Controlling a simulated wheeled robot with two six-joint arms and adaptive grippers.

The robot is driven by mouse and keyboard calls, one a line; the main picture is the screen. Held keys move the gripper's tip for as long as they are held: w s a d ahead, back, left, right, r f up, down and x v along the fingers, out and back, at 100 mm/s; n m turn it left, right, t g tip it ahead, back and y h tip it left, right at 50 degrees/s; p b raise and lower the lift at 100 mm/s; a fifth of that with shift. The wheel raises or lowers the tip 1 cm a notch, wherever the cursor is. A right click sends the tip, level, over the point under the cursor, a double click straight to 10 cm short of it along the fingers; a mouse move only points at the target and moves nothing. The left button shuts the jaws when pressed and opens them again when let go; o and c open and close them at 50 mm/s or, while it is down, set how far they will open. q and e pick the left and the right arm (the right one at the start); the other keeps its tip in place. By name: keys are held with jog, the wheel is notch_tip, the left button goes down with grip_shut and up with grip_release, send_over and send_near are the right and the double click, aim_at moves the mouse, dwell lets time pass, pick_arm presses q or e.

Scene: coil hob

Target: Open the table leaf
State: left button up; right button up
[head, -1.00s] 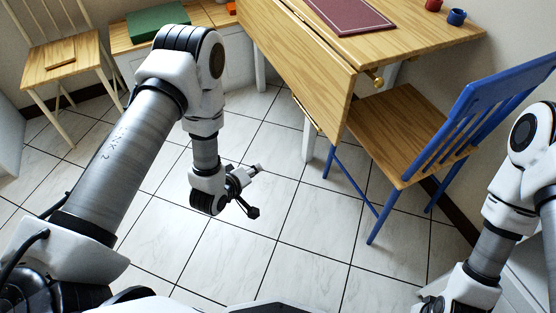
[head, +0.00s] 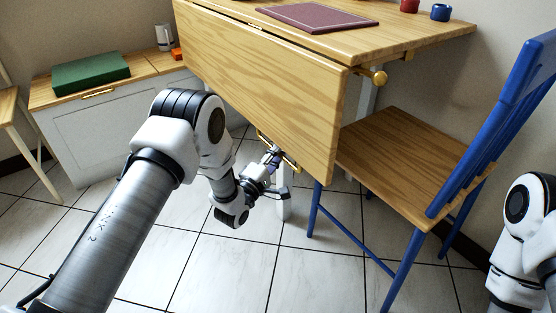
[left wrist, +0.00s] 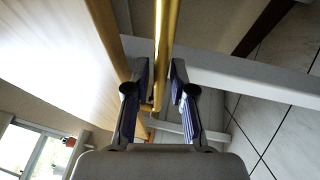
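The wooden table leaf (head: 262,85) hangs down, tilted, along the near side of the table (head: 400,35). A brass bar handle (head: 291,163) shows at the leaf's lower edge; in the left wrist view the brass bar (left wrist: 163,45) runs between my fingers. My left gripper (head: 274,158) is at this bar, below the leaf. In the left wrist view the left gripper (left wrist: 160,72) has its fingers apart, one on each side of the bar, with a gap visible. My right gripper is out of view; only part of the right arm shows at the right edge.
A blue chair (head: 410,150) with a wooden seat stands right of the leaf. A brass knob (head: 379,77) sits under the tabletop. A dark red mat (head: 316,17), a red cup (head: 409,5) and a blue cup (head: 441,12) are on top. A low cabinet (head: 120,125) stands left.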

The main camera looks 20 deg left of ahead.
pick_arm(q)
jog(key=shift+w+r, duration=0.1)
jog(key=shift+w, duration=0.15)
grip_shut()
